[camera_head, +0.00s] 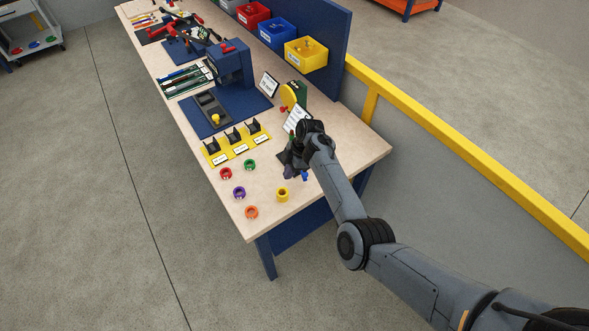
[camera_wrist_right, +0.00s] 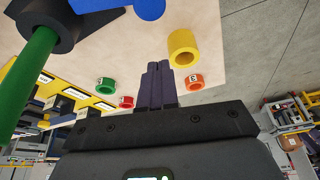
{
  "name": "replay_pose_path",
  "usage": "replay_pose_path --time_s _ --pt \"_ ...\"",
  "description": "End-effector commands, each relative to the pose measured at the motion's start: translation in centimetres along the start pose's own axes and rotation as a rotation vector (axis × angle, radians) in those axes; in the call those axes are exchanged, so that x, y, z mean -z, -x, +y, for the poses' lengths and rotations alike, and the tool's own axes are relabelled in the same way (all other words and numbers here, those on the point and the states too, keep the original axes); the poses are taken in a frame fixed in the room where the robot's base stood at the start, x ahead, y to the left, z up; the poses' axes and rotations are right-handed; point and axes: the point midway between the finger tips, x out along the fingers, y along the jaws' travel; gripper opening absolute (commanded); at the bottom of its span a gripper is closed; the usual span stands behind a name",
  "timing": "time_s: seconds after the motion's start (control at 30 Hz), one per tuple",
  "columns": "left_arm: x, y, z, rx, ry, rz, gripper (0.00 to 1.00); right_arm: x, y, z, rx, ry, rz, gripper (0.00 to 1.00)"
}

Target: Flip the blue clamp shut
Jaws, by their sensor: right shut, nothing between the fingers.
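My right gripper (camera_head: 289,173) is over the near right part of the workbench, fingers pointing down. In the right wrist view its two dark fingers (camera_wrist_right: 158,68) are shut together with nothing between them. A small blue part (camera_head: 305,176), likely of the blue clamp, shows just right of the gripper in the head view. Blue pieces also show at the top edge of the wrist view (camera_wrist_right: 150,8), cut off by the frame and apart from the fingers. The rest of the clamp is hidden or out of frame, so its position cannot be told. My left gripper is not in view.
A yellow cylinder (camera_head: 282,195) and several coloured rings, such as the orange one (camera_head: 251,212), stand on the bench's near end. A green rod in a dark holder (camera_wrist_right: 38,65) is close at left in the wrist view. A yellow labelled rack (camera_head: 237,143) lies behind.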

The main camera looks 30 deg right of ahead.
Motion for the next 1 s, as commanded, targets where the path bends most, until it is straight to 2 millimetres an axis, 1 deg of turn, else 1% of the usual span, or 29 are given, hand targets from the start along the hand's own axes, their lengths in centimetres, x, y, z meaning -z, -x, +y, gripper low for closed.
replay_pose_path --time_s 0.03,0.1,0.2,0.4,0.53,0.67,0.77,0.83,0.87,0.97,1.0 --pt "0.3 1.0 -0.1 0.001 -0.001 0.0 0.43 1.0 0.4 -0.1 0.002 0.0 0.001 0.0" --pt "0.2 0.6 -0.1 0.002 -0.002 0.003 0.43 0.6 1.7 0.1 -0.005 -0.001 0.0 0.0" --pt "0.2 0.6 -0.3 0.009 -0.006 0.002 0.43 0.6 3.7 0.2 -0.005 -0.001 0.0 0.0" --pt "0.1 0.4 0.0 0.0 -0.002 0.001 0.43 0.6 7.1 0.2 -0.003 -0.001 0.0 0.0" --pt "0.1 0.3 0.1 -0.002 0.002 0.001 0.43 0.6 8.7 0.3 -0.003 -0.001 0.0 0.0" --pt "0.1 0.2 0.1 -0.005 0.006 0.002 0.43 0.6 9.6 0.3 -0.001 -0.001 0.0 0.0" --pt "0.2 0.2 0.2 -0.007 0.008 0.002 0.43 0.4 9.6 0.1 0.005 -0.003 -0.001 0.0" --pt "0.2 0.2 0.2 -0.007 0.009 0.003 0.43 -0.1 8.9 -0.5 0.019 -0.009 -0.004 0.0" --pt "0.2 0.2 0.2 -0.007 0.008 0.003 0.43 -0.4 8.3 -0.9 0.029 -0.013 -0.007 0.0" --pt "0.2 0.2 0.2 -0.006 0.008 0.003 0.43 -2.0 5.7 -2.8 0.076 -0.032 -0.02 0.0" --pt "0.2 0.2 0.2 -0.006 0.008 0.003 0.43 -3.0 4.2 -4.0 0.102 -0.042 -0.029 0.0"
